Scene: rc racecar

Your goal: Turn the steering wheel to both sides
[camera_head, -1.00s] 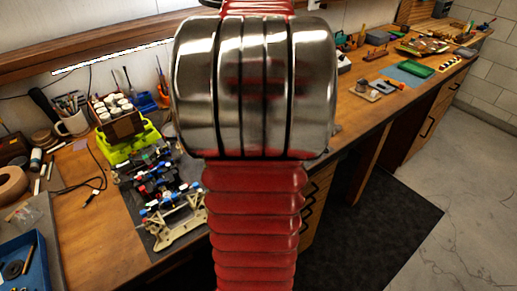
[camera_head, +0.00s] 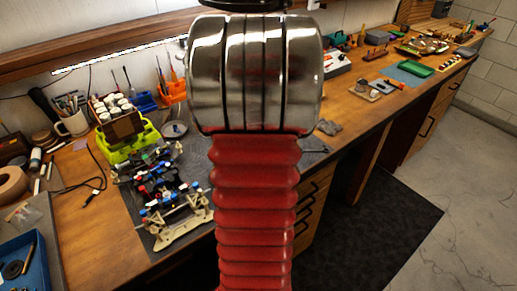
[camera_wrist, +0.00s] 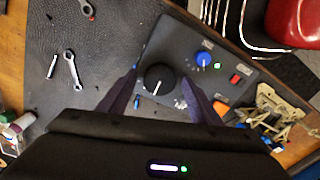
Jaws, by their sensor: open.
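A large round black knob (camera_wrist: 158,78) with a white mark sits on a dark control panel (camera_wrist: 185,40) in the wrist view. It is the only wheel-like control I see there; I cannot tell for sure that it is the steering wheel. My gripper (camera_wrist: 159,73) is open, its two dark fingers on either side of the knob, seemingly apart from it; the height gap is unclear. The car chassis (camera_wrist: 282,112) shows at the right of the wrist view and on the bench in the head view (camera_head: 165,195). In the head view my arm hides the gripper and the panel.
Wrenches (camera_wrist: 70,66) lie on the grey mat. A green rack with bottles (camera_head: 125,140) stands behind the chassis. A stool's red seat (camera_wrist: 293,20) is near.

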